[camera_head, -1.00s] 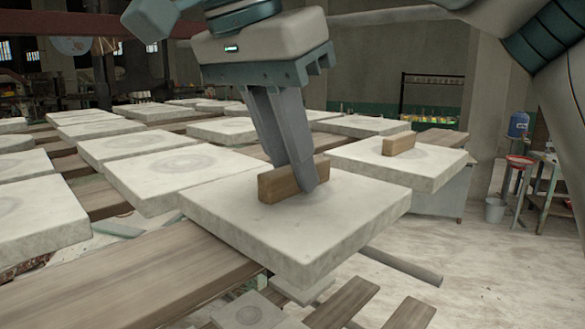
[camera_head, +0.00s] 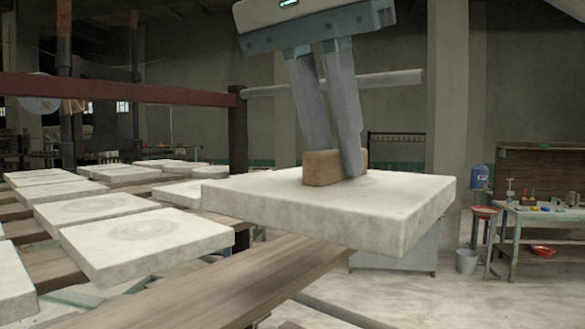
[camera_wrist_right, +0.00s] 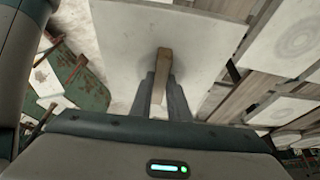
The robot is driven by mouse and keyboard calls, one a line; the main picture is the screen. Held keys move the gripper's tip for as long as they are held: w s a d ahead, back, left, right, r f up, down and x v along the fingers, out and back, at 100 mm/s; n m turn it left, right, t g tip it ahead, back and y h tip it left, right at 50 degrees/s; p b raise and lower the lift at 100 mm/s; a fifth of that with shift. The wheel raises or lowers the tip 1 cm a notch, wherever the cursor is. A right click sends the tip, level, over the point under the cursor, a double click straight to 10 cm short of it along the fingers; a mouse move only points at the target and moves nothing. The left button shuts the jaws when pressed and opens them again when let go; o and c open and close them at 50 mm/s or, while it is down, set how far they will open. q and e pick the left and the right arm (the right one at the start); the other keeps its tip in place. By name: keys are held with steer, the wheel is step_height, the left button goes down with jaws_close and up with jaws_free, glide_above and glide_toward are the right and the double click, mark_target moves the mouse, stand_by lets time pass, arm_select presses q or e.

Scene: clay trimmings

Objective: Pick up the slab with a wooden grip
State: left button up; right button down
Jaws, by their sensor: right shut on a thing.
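The slab (camera_head: 300,212) is a square, pale clay plate with a wooden grip (camera_head: 322,168) standing up from the middle of its top. My right gripper (camera_head: 336,170) comes down from above and is shut on the wooden grip, one finger on each side. The slab hangs roughly level above the plank, clear of the other slabs. In the right wrist view the slab (camera_wrist_right: 205,40) fills the upper middle, with the grip (camera_wrist_right: 162,68) between the two fingers (camera_wrist_right: 162,95). My left gripper is not in view.
Several other slabs (camera_head: 145,240) lie on wooden planks (camera_head: 215,290) at left. A dark red beam (camera_head: 150,92) and post (camera_head: 238,150) stand behind. At right are a workbench (camera_head: 545,212), a red stool (camera_head: 485,213) and a bucket (camera_head: 466,261) on open floor.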

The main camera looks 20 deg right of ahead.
mark_target(369, 182)
steer(key=shift+s+d+r, duration=0.5)
steer(key=shift+d+r, duration=0.05)
steer(key=shift+d, duration=0.15)
steer(key=shift+s+d+r, duration=0.5)
steer(key=shift+d+r, duration=0.05)
steer(key=shift+d, duration=0.1)
